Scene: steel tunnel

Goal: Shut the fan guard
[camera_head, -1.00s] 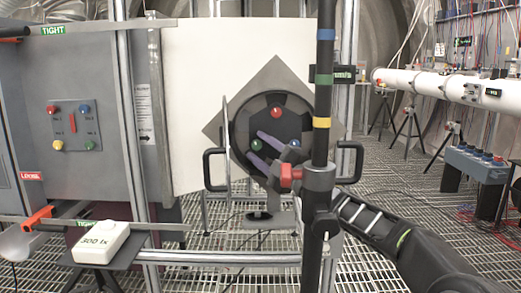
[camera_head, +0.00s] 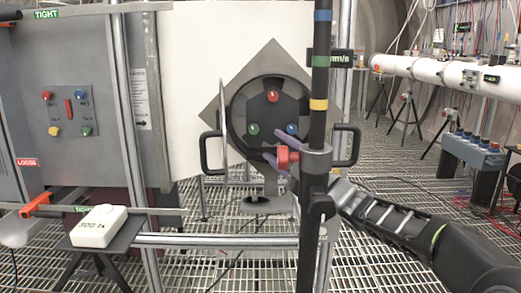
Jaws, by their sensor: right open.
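The round dark fan unit (camera_head: 270,88) sits on a grey diamond-shaped plate against a white panel. It carries a red, a green and a blue knob. A thin upright strip (camera_head: 222,120) at its left edge looks like the fan guard, standing open and seen almost edge-on. My right gripper (camera_head: 271,144) is open, its two purple fingers apart in front of the fan's lower right part. A black post with a clamp hides the rest of this gripper. My left gripper is not in view.
Black handles (camera_head: 210,153) flank the fan. A metal rail (camera_head: 230,240) crosses low in front. A white box (camera_head: 98,226) rests on a small stand at left.

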